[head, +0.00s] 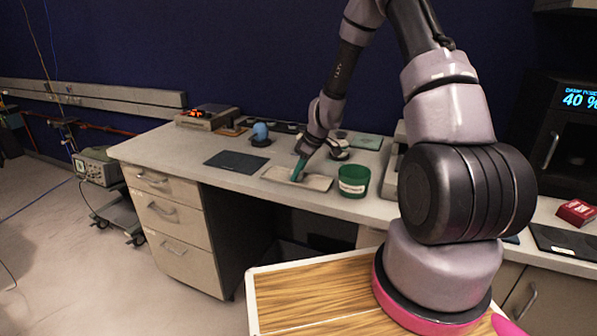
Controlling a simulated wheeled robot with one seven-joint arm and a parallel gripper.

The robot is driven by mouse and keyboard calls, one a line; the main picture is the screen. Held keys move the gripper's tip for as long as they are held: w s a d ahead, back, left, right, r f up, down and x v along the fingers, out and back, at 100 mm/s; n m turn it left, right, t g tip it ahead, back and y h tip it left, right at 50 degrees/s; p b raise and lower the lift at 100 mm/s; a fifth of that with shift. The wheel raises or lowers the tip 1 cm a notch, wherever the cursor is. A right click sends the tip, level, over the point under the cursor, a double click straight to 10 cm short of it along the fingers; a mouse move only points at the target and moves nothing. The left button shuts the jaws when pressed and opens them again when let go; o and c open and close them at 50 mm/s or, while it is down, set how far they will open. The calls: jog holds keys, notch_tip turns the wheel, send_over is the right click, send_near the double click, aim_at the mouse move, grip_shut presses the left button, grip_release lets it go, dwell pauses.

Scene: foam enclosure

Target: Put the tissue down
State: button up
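My gripper (299,170) reaches down over the desk, at a flat beige tray or board (318,182). A narrow teal-green piece shows at the gripper's tip and seems to meet the tray. I cannot tell whether it is a finger or something held. I cannot make out a tissue for certain; at this size the fingertips are too small to show whether anything is between them.
A green tub (354,183) with a white label stands right of the tray. A dark mat (236,162) lies to its left, with bare desk around it. A blue rounded object (260,131) on a dark base stands behind. A red box (577,212) is far right.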

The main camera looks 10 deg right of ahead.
jog(key=shift+o, duration=0.6)
